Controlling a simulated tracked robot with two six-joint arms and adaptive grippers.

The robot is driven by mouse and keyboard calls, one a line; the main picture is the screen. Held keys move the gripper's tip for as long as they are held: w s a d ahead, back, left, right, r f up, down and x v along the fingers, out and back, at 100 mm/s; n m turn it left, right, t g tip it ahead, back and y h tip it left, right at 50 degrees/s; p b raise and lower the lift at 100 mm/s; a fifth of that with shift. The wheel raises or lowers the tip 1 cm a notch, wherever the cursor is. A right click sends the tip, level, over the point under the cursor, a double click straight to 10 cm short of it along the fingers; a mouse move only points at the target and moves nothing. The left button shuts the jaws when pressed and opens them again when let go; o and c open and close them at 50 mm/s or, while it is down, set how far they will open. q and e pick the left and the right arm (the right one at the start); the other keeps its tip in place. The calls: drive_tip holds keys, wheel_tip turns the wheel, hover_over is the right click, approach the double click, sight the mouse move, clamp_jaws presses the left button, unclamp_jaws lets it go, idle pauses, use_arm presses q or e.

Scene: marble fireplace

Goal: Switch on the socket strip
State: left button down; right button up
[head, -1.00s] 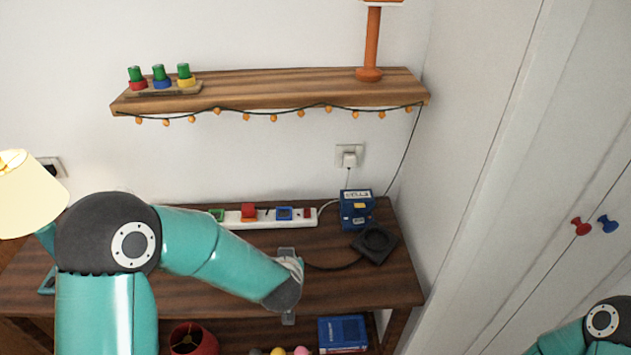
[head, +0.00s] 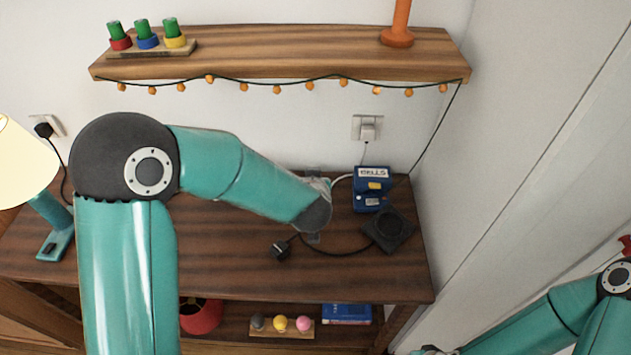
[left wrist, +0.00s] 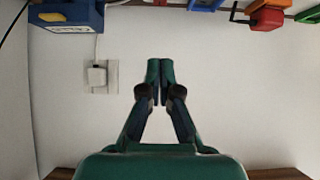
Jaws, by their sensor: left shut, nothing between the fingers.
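In the head view the socket strip is hidden behind my left arm. In the left wrist view only coloured parts along it show at the top edge: a blue piece (left wrist: 205,4), a red piece (left wrist: 268,15) with an orange piece beside it, and a green piece (left wrist: 308,15). The strip's switch cannot be made out clearly. My left gripper (left wrist: 160,68) is shut and empty, its fingertips together in front of the wall and below those parts in that view. In the head view its fingers are mostly hidden by the wrist.
A blue box (head: 371,190), a black square pad (head: 390,231) and a loose black plug (head: 281,251) lie right on the table. A wall socket (head: 367,128) is above. The lamp (head: 54,222) stands left. A shelf (head: 280,55) with a light string overhangs the back.

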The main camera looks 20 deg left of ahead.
use_arm(q)
drive_tip(key=x, duration=1)
drive_tip(key=shift+s+f+p, duration=0.1)
drive_tip(key=shift+f+p, duration=0.1)
drive_tip(key=shift+p, duration=0.2)
wheel_tip(320, 180, down, 2)
drive_tip(key=shift+f, duration=0.75)
drive_tip(key=shift+f, duration=0.25)
drive_tip(key=shift+w, duration=0.25)
drive_tip(key=shift+a, duration=0.1)
